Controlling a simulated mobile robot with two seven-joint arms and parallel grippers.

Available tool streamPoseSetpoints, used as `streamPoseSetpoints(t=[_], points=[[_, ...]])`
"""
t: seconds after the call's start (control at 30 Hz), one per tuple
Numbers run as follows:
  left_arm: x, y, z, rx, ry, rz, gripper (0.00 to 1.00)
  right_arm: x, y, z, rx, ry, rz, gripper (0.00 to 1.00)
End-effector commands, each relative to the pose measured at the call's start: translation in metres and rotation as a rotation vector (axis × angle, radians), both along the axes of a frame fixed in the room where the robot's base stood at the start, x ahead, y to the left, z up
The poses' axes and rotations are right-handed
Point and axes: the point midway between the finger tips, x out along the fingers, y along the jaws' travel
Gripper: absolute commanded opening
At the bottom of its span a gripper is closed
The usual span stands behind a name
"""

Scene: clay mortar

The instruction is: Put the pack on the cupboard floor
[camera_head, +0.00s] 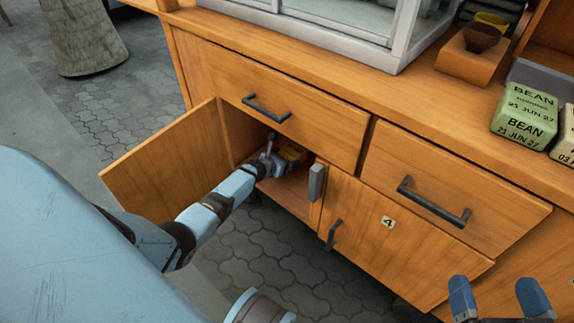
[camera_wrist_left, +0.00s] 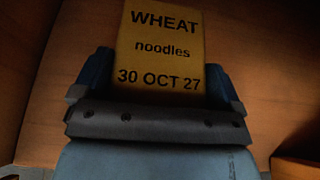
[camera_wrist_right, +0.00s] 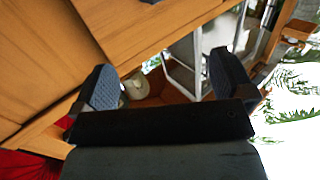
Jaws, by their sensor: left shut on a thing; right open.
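The pack (camera_wrist_left: 160,45) is a yellow block lettered "WHEAT noodles 30 OCT 27" in the left wrist view. In the head view it shows small and dark (camera_head: 291,156) inside the open cupboard. My left gripper (camera_wrist_left: 155,92) is shut on the pack, one finger on each side; it reaches through the cupboard opening in the head view (camera_head: 279,157). The cupboard floor (camera_head: 287,194) is a wooden board below the pack. Whether the pack touches it I cannot tell. My right gripper (camera_head: 500,296) is open and empty, outside at the lower right; it also shows in the right wrist view (camera_wrist_right: 160,85).
The open cupboard door (camera_head: 165,150) stands to the left of my left arm. A drawer (camera_head: 280,100) lies just above the opening. A closed door marked 4 (camera_head: 390,235) is to its right. A green BEAN pack (camera_head: 523,118) stands on the counter.

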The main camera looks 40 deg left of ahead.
Motion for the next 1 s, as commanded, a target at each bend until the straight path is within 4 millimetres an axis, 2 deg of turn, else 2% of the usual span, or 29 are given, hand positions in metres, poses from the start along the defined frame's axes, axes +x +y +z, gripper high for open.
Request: streamPoseSetpoints(t=[0.33,0.73,0.77,0.8,1.0], points=[[0.001,0.000,-0.042,0.000,-0.002,0.001,0.62,0.014,-0.010,0.001,-0.114,-0.205,-0.010,1.00],[0.001,0.000,-0.044,-0.002,-0.002,0.001,0.62,0.015,-0.011,0.007,-0.125,-0.225,-0.012,1.00],[0.001,0.000,-0.045,-0.001,-0.001,0.000,0.94,0.015,-0.011,0.007,-0.125,-0.225,-0.012,1.00],[0.001,0.000,-0.044,0.000,-0.001,0.000,1.00,0.015,-0.011,0.006,-0.125,-0.225,-0.012,1.00],[0.000,0.001,-0.044,0.001,-0.001,0.000,1.00,0.015,-0.010,0.006,-0.125,-0.224,-0.011,1.00]])
